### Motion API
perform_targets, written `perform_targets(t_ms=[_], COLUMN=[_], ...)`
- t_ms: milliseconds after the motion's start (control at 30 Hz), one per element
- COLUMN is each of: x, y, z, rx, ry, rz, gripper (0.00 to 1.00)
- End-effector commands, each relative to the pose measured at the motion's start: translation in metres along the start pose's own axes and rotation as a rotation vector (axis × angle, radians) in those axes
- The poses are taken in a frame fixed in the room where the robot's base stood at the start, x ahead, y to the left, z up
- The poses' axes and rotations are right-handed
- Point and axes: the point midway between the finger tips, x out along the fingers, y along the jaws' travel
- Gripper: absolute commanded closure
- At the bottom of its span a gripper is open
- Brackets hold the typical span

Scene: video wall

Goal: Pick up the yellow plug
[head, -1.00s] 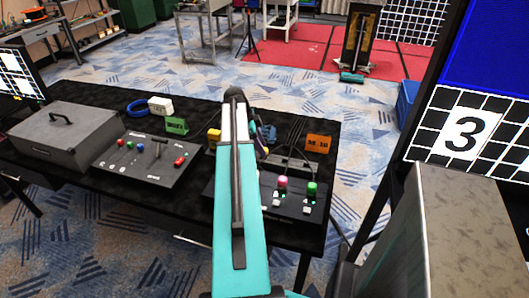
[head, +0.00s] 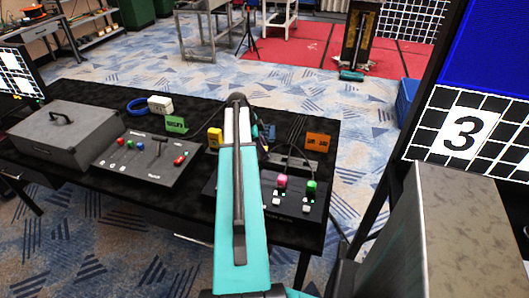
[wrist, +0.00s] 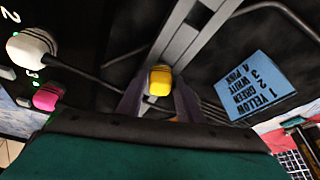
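The yellow plug (wrist: 160,80) shows in the middle of the wrist view, in front of a grey metal bar. My gripper (wrist: 160,92) has one finger on each side of it. The fingers look spread, with the plug between their tips; I cannot tell whether they touch it. In the head view my arm hides the gripper and the plug. A white plug (wrist: 32,47) and a pink plug (wrist: 47,95) are at the left of the wrist view. The pink plug also shows in the head view (head: 281,181), on a dark panel box (head: 298,210).
A blue card (wrist: 258,87) listing colours is right of the plug. On the black table (head: 110,101) are a grey case (head: 60,140), a control box (head: 150,160), and green (head: 176,124), yellow (head: 214,138) and orange (head: 318,142) small items. A video wall (head: 465,135) stands right.

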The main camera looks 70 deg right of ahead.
Motion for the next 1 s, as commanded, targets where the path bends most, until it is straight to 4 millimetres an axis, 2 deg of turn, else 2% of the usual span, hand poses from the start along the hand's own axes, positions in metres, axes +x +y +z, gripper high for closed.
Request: perform_targets(t_ms=[33, 167, 667, 1000], x=[0.0, 0.0, -0.008, -0.042], y=[0.0, 0.0, 0.0, -0.001], z=[0.0, 0.0, -0.003, -0.017], rx=[0.0, 0.0, 0.0, 0.0], ry=[0.0, 0.0, 0.0, 0.0], rz=[0.0, 0.0, -0.001, -0.003], gripper=[0.76, 0.96, 0.96, 0.96])
